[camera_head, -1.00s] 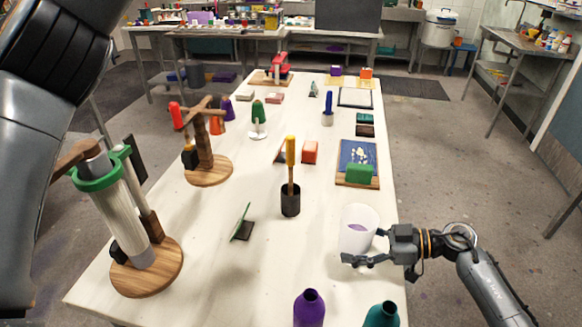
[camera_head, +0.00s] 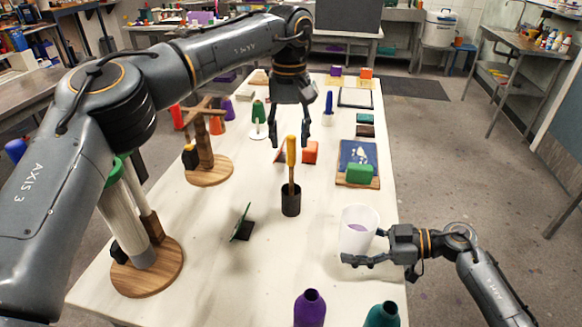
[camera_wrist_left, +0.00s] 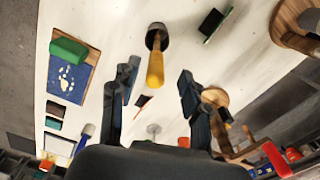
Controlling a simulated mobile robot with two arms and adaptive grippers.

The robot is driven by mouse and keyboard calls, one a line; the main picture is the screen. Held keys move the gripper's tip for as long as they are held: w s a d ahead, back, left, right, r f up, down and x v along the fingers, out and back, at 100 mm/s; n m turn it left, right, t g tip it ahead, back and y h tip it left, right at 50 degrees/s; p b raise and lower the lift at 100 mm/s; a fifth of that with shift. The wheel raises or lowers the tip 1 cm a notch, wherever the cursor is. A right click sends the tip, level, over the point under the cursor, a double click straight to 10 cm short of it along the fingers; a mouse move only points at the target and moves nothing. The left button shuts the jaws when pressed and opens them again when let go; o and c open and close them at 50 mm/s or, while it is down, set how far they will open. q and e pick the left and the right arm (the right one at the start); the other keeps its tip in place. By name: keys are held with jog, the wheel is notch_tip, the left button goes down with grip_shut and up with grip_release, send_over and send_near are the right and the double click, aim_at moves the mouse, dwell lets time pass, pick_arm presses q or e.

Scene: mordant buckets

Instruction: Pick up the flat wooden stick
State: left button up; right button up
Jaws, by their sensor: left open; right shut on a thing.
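A stick with a yellow upper part (camera_head: 291,151) stands upright in a black cup (camera_head: 290,201) at mid-table; I take it for the flat wooden stick, though flatness cannot be told. My left gripper (camera_head: 289,138) points down, open and empty, close to the stick's top. In the left wrist view the yellow end (camera_wrist_left: 155,68) shows between the open fingertips (camera_wrist_left: 158,80), with gaps both sides; the stick's lower part is hidden inside the cup (camera_wrist_left: 158,37). My right gripper (camera_head: 361,258) is shut on a whitish translucent bucket (camera_head: 352,230) with purple inside.
A wooden stand (camera_head: 205,160) and a green-ringed cylinder on a round base (camera_head: 150,270) are on the left. A red block (camera_head: 310,153) sits just behind the stick. A green block (camera_head: 360,174) is right. Purple (camera_head: 310,308) and teal (camera_head: 381,315) bottles stand in front.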

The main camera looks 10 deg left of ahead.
aim_at(291, 164)
pick_arm(q)
jog(key=f, duration=0.5)
jog(key=shift+w+d+f, duration=0.15)
jog(key=shift+w+f, duration=0.15)
jog(key=shift+f, duration=0.05)
grip_shut()
